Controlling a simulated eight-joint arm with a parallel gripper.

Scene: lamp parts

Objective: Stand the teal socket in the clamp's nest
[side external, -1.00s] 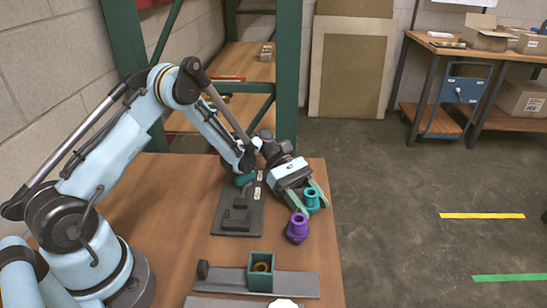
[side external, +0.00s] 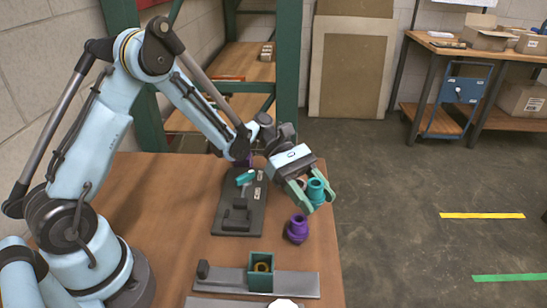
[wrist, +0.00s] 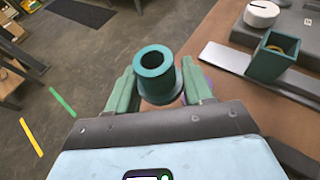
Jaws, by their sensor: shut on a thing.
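The teal socket (side external: 316,193) is a hollow, flanged cylinder held up near the table's right edge. My gripper (side external: 307,197) is shut on it, with a green finger on each side. In the wrist view the socket (wrist: 154,68) sits between the fingertips of my gripper (wrist: 158,88), its round opening facing the camera. A dark grey fixture (side external: 237,217) with a stepped block and a teal piece at its far end lies left of my gripper. It looks like the clamp, but I cannot make out its nest clearly.
A purple socket (side external: 298,230) stands on the table just below my gripper. A green open box (side external: 262,281) on a grey rail holds a gold ring, nearer the camera. A white disc (wrist: 262,13) lies beyond it in the wrist view. Bare wood (side external: 185,220) lies to the left.

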